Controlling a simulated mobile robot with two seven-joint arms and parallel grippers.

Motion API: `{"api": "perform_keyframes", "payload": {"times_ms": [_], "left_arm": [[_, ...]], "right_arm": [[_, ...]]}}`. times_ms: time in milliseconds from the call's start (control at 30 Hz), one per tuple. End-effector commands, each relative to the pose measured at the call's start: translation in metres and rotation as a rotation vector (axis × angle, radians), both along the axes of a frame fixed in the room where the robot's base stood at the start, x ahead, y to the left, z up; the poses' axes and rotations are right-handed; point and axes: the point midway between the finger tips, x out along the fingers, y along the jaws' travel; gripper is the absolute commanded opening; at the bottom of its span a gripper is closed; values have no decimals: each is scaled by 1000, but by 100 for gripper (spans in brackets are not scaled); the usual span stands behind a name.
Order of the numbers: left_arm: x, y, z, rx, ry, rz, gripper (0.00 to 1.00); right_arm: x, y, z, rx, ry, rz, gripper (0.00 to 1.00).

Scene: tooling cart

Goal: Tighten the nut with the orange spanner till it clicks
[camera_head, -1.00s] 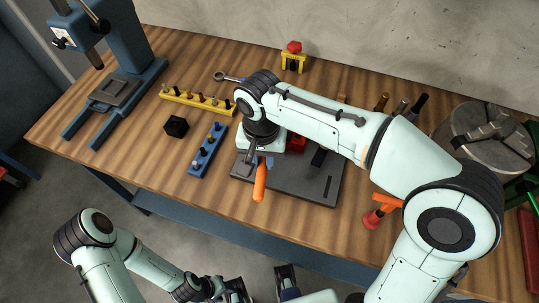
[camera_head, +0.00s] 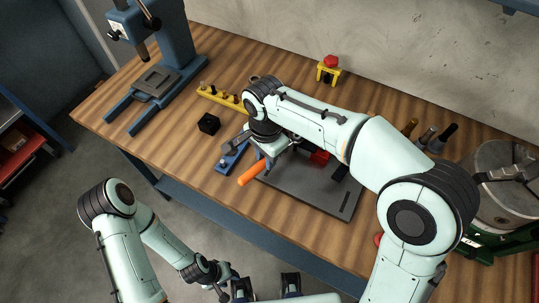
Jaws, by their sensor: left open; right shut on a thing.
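The orange spanner (camera_head: 251,173) is held at the front left edge of a dark grey base plate (camera_head: 305,187). Its orange handle points down and left in the camera_head view. My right gripper (camera_head: 262,148), reaching in from the right, is shut on the spanner. The arm and gripper hide the spanner's far end, and I cannot see the nut or tell whether the spanner is on it. My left gripper (camera_head: 264,285) is open and empty at the bottom edge, low in front of the bench and away from the plate.
A red block (camera_head: 319,157) sits on the plate. A blue rack (camera_head: 232,160), black cube (camera_head: 208,123) and yellow rack (camera_head: 222,97) lie left. A blue press (camera_head: 165,60) stands far left, a red-topped yellow button stand (camera_head: 328,69) at the back, a round chuck (camera_head: 498,188) at right.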

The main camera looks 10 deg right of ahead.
Motion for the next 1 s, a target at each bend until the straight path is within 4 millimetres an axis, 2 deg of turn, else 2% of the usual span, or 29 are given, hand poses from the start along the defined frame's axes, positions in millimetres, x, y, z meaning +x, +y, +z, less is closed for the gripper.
{"api": "perform_keyframes", "payload": {"times_ms": [1000], "left_arm": [[23, 0, 38, 0, -26, 0, 43]], "right_arm": [[0, 0, 49, 0, -2, 3, 0]]}}
